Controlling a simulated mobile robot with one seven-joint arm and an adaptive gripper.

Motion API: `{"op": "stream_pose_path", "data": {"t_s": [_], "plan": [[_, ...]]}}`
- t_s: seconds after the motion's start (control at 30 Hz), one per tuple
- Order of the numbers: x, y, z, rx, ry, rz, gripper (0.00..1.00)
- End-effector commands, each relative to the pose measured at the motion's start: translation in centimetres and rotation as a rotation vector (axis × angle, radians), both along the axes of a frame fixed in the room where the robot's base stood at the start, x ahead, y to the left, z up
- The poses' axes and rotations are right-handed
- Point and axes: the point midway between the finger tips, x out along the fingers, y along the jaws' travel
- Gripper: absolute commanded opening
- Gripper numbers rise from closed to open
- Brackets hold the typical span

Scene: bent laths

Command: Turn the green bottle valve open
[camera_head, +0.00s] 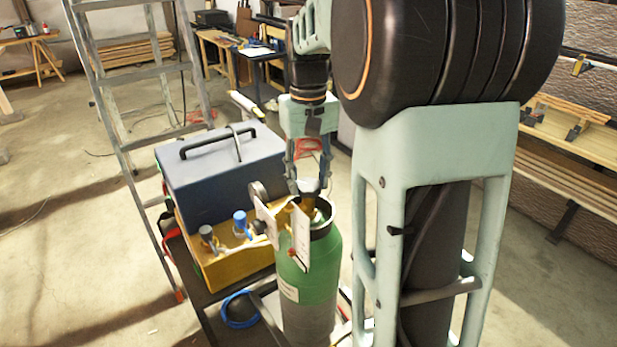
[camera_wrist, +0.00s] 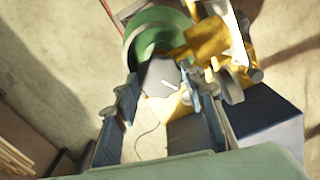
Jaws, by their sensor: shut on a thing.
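The green bottle (camera_head: 318,272) stands upright on a cart in the head view, with a dark collar around its neck. Its brass valve (camera_head: 307,203) carries a pale grey knob (camera_head: 309,185) on top. My gripper (camera_head: 310,182) points down from above, its fingers on either side of the knob and shut on it. In the wrist view the bottle's green shoulder (camera_wrist: 150,22) and the brass valve body (camera_wrist: 206,40) show at the top. The grey knob (camera_wrist: 160,74) lies between my fingertips (camera_wrist: 162,86). The exact finger contact is blurred.
White tags (camera_head: 301,236) and a gauge (camera_head: 259,192) hang close beside the valve. A stepladder (camera_head: 126,150) stands further left. The floor at left is mostly clear.

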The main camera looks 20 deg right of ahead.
Motion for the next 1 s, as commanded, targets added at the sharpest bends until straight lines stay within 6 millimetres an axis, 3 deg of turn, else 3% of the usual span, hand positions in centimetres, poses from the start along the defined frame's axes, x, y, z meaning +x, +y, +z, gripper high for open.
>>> {"op": "stream_pose_path", "data": {"t_s": [0.17,0.2,0.33,0.7,0.87,1.0], "plan": [[0.0,0.0,0.0,0.0,0.002,0.003,0.14],[0.0,0.0,0.0,-0.001,0.002,0.002,0.41],[0.0,0.0,0.0,-0.001,0.001,0.002,0.56],[0.1,0.0,0.5,-0.001,-0.002,0.0,0.56],[0.1,0.0,3.0,-0.001,-0.005,0.0,0.56],[0.1,0.0,6.1,-0.001,-0.004,0.0,0.56]]}}
